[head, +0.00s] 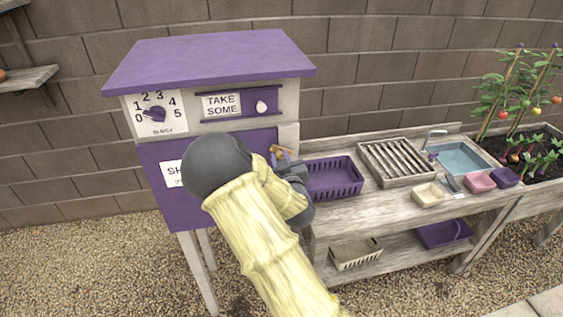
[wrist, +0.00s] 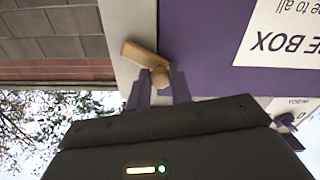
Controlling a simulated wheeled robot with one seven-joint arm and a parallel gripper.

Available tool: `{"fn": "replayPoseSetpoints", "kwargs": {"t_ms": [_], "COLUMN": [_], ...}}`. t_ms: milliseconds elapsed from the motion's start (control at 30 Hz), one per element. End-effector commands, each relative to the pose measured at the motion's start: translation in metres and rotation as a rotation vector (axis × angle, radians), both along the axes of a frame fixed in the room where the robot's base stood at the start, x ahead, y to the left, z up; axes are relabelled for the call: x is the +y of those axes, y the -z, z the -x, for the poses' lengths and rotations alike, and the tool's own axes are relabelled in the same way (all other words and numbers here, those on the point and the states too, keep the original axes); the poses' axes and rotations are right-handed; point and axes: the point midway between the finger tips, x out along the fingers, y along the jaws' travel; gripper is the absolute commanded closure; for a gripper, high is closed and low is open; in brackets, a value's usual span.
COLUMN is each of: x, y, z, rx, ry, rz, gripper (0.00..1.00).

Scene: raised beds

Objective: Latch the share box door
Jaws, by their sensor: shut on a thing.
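The share box (head: 215,62) is a pale cabinet with a purple roof. Its purple door (head: 180,212) looks closed, sitting about flush with the frame; my arm hides part of it. A small tan wooden latch (head: 280,151) is at the door's right edge in the head view. In the wrist view the latch (wrist: 140,53) lies slanted, mostly over the pale frame, with one end at the purple door's edge. My gripper (head: 287,163) is at the latch. In the wrist view its fingers (wrist: 158,84) are shut on the latch's rounded knob.
Right of the box stands a wooden bench (head: 345,218) with a purple basket (head: 333,178), a slatted crate (head: 397,162), a sink (head: 463,158) and small tubs. A planted bed (head: 540,152) is beyond. A block wall runs behind; gravel lies in front.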

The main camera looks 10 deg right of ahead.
Motion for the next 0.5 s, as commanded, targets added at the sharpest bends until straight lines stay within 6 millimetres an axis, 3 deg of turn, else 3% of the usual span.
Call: {"fn": "replayPoseSetpoints", "kwargs": {"t_ms": [500], "x": [0.005], "y": [0.018], "z": [0.0], "rx": [0.0], "ry": [0.0], "rz": [0.402], "gripper": [1.0]}}
